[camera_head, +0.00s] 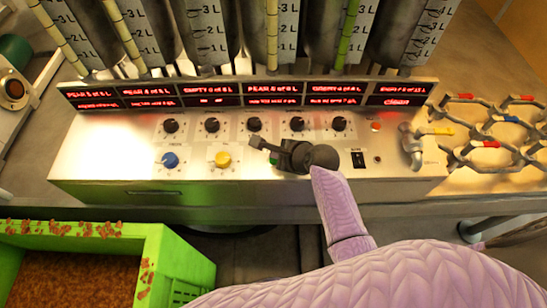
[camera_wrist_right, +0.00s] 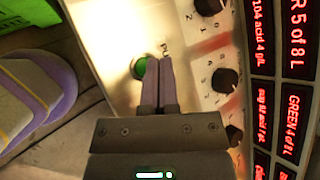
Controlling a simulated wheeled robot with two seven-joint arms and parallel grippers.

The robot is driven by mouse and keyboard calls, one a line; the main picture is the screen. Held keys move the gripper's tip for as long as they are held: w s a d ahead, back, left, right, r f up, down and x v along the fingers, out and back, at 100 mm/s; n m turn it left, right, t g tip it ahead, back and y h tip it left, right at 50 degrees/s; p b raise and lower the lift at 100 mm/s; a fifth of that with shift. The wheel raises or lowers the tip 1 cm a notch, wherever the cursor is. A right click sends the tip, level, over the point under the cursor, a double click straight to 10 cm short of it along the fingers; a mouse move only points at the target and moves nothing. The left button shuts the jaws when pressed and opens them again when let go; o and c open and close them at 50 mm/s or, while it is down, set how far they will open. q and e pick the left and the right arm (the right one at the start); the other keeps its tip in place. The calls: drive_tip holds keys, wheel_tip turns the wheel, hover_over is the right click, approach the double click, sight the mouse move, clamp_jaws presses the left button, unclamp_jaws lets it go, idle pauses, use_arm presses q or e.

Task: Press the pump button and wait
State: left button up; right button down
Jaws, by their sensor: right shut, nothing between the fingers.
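The control panel (camera_head: 110,150) is a long pale metal console on the bench. A green button (camera_wrist_right: 139,68) sits on its sloped face; in the wrist view the letters "PU" show near it, the rest hidden by my fingers. My left gripper is out of view.
A blue button (camera_head: 170,160) and a yellow button (camera_head: 223,159) sit left of the green one. Several black knobs (camera_head: 170,126) line the panel below red displays (camera_head: 273,89). A tap (camera_head: 411,146) is at the right. A green crate (camera_head: 187,262) stands at lower left.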

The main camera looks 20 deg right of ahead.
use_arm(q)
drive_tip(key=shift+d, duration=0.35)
use_arm(e)
drive_tip(key=shift+f, duration=0.1)
drive_tip(key=shift+f, duration=0.35)
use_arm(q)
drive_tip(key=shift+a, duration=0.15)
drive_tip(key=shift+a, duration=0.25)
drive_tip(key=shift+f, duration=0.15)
use_arm(e)
drive_tip(key=shift+f, duration=0.15)
